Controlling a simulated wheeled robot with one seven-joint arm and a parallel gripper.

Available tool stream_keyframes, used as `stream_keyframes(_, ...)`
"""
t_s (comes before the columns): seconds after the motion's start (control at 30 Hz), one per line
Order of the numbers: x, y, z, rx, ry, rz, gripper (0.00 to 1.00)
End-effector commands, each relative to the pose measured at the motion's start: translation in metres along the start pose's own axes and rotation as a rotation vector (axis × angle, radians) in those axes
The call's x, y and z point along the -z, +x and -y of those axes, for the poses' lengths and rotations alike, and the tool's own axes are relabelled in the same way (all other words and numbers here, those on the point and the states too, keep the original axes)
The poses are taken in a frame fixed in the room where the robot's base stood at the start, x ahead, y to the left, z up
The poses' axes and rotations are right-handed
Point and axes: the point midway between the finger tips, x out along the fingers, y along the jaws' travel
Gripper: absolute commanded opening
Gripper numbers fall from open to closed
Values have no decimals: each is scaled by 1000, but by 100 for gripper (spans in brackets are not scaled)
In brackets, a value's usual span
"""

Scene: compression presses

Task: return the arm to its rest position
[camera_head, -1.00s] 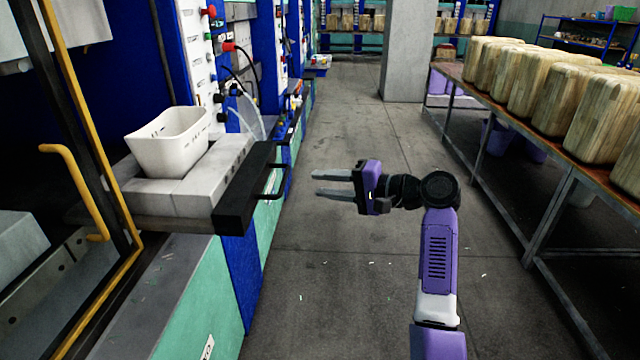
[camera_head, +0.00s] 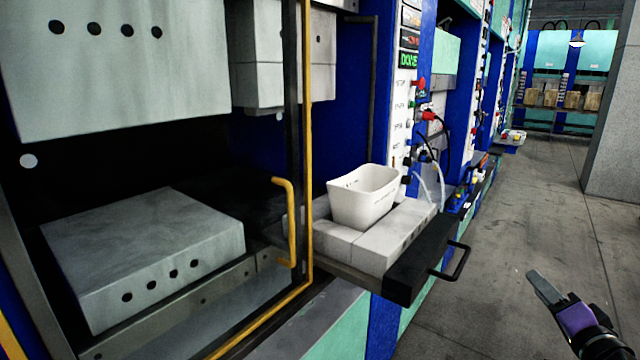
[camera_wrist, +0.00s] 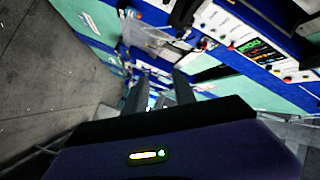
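My gripper (camera_head: 546,288) is at the lower right of the head view, over the grey floor, with its purple body partly cut off by the frame edge. It is apart from the press and holds nothing visible. In the wrist view its two dark fingers (camera_wrist: 160,98) stand apart with a gap between them, so it is open. Most of my arm is out of the head view.
A white bin (camera_head: 362,198) sits on the pulled-out mould block (camera_head: 385,236) of a press, with a black handle bar (camera_head: 425,262) jutting into the aisle. A yellow guard rail (camera_head: 307,120) stands left. The aisle floor (camera_head: 535,190) is clear; a pillar (camera_head: 612,110) stands right.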

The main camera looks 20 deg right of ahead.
Motion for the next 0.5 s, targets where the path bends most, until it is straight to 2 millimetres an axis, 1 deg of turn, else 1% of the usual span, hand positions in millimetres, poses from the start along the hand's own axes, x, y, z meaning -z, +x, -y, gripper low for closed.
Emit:
stream_keyframes(0.03, -16, -12, -7, -18, -57, -16, 32)
stream_keyframes(0.1, -32, -29, -13, -34, -142, -47, 32)
stream_keyframes(0.23, -64, -64, -17, -47, -299, -84, 32)
stream_keyframes(0.37, -96, -103, -13, -40, -442, -99, 32)
stream_keyframes(0.5, -129, -149, -3, -11, -583, -96, 32)
